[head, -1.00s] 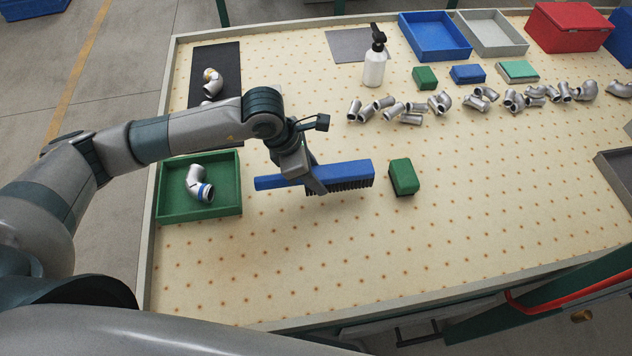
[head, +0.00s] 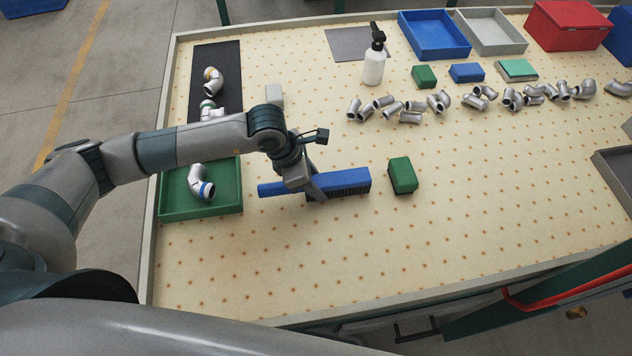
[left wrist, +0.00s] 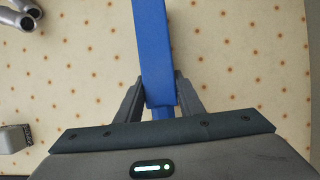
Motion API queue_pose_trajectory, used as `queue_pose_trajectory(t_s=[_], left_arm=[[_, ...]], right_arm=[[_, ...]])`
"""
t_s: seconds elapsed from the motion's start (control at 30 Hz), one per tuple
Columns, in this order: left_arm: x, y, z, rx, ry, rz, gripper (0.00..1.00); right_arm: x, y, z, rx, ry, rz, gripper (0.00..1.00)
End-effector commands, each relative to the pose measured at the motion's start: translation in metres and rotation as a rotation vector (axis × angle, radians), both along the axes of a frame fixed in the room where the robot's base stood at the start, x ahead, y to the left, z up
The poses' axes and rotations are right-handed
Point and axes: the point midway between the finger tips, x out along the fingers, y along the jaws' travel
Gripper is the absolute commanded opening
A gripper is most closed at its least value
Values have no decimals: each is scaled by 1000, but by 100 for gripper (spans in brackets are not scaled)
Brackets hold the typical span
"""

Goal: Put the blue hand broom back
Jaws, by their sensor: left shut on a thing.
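The blue hand broom (head: 345,181) is over the dotted table (head: 450,230), left of a green block. It lies roughly level, its handle to the left and its dark bristles along the lower edge. My left gripper (head: 312,189) is shut on it near where the handle meets the head. In the left wrist view the broom (left wrist: 153,50) runs up between the two fingers of the gripper (left wrist: 160,95). Whether the bristles touch the table cannot be told. My right gripper is not in view.
A green tray (head: 230,209) holding a metal elbow (head: 200,184) is left of the broom. A green block (head: 403,175) is close on its right. Several metal elbows, a spray bottle (head: 374,62) and bins stand farther back. The table front is clear.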

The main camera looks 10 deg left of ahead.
Motion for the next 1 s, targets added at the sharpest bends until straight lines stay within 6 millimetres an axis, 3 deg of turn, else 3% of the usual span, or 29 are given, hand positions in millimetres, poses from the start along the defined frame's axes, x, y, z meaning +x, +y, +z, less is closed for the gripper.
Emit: queue_pose_trajectory(t_s=[0.03,0.07,0.13,0.73,1.0], left_arm=[[0,0,-2,-1,0,0,13],[0,0,-2,0,0,0,37],[0,0,-1,0,0,0,53],[0,1,1,-1,-1,0,53],[-5,11,37,0,-4,-2,53]], right_arm=[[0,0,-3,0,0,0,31],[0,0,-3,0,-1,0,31],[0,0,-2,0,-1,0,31],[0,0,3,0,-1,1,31],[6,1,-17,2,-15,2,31]])
